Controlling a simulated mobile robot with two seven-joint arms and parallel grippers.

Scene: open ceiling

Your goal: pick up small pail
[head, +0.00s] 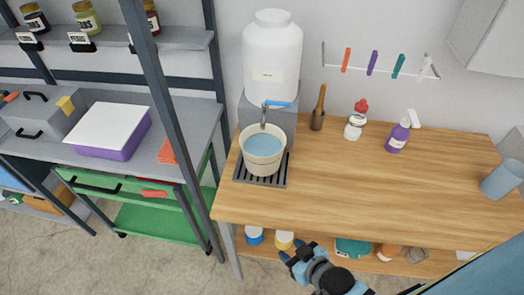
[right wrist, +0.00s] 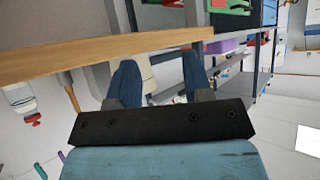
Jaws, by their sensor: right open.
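The small pail (head: 263,160) is cream coloured and holds blue water. It stands upright on a dark drip tray (head: 245,174), under the tap of a white water tank. My right gripper (head: 298,250) is open and empty, in front of the wooden bench's near edge, below and to the right of the pail and apart from it. In the right wrist view, which looks upside down, a cream shape that looks like the pail (right wrist: 148,78) shows between the two blue fingers (right wrist: 155,82), farther off. My left gripper is out of view.
The wooden bench (head: 380,190) is mostly clear in front. A dark post (head: 170,100) rises left of the pail. Jars sit on the lower shelf.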

